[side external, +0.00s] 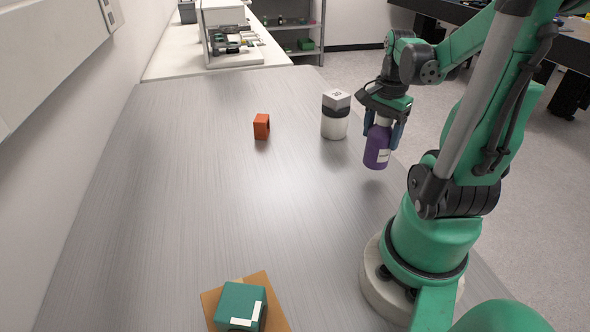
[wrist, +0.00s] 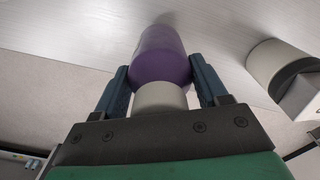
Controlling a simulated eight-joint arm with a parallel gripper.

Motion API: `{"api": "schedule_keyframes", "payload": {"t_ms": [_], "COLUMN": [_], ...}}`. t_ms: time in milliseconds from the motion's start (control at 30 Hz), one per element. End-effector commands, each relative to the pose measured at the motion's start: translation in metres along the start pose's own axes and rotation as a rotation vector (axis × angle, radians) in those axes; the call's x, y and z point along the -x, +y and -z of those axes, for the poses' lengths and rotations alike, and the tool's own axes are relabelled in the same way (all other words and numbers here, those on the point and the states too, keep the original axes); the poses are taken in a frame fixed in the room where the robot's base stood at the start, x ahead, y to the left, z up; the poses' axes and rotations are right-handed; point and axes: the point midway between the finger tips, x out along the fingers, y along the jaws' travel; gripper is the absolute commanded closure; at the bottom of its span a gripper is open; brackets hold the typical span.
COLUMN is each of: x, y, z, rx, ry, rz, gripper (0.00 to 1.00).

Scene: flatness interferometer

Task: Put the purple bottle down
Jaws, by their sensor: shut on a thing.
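The purple bottle (side external: 377,147) has a pale cap and a white label with dark print. My gripper (side external: 385,125) is shut on it around its upper part, near the right edge of the metal table. The bottle hangs close to upright, and its base looks a little above the table top. In the wrist view the purple bottle (wrist: 161,55) sits between the two dark blue fingers of my gripper (wrist: 160,85), with its pale cap toward the camera.
A white jar (side external: 335,124) with a dark band carries a grey block (side external: 336,99), just left of the bottle. An orange block (side external: 261,126) stands further left. A green box (side external: 241,305) sits on a brown board (side external: 278,308) at the front. The table's middle (side external: 230,190) is clear.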

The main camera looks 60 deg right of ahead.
Motion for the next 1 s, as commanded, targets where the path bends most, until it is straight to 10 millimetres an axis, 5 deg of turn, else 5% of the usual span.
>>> {"api": "schedule_keyframes", "payload": {"t_ms": [233,700,733,833,1000], "x": [-0.027,-0.034,-0.033,-0.033,-0.033], "y": [0.000,0.000,0.000,0.000,0.000], "z": [0.000,0.000,0.000,0.000,0.000], "rx": [0.000,0.000,0.000,0.000,0.000], "ry": [0.000,0.000,0.000,0.000,0.000], "rz": [0.000,0.000,0.000,0.000,0.000], "gripper": [0.96,0.96,0.25,0.02,0.02]}}
